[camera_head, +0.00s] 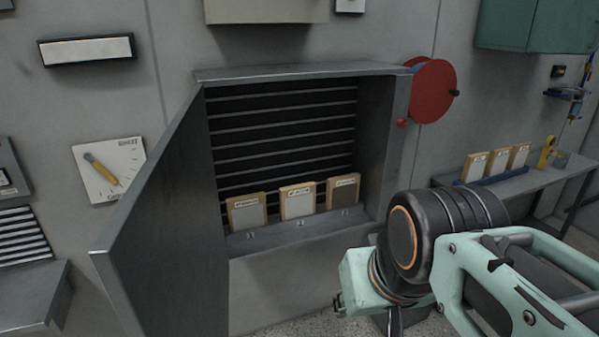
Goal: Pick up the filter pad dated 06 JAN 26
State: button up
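Three filter pads stand side by side in the bottom of the open wall cabinet: a left pad (249,214), a middle pad (298,203) and a right pad (344,193). Each has a tan frame, a grey face and a white label along its top edge. Three similar pads, left (476,168), middle (499,162) and right (519,156), stand on the side bench. The label dates are too small to read. My arm's end is low in the picture, in front of and below the cabinet. No fingers show clearly, and no pad is seen in its grasp.
The cabinet's metal door (160,215) swings out toward the left. The slatted cabinet (300,72) has a red disc (434,91) at its right side. The side bench (540,178) stands at the right, with a blue tray and a yellow tool.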

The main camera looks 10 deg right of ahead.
aim_at(342, 190)
jog(key=i+l, duration=0.2)
jog(key=i, duration=0.25)
jog(key=i+l, duration=0.15)
jog(key=i, duration=0.3)
jog(key=i+l, duration=0.2)
jog(key=i, duration=0.25)
jog(key=i+l, duration=0.15)
jog(key=l, duration=0.2)
jog(key=i+l, duration=0.15)
jog(key=l, duration=0.2)
jog(key=i+j+z, duration=0.1)
jog(key=i+j, duration=0.25)
jog(key=j, duration=0.1)
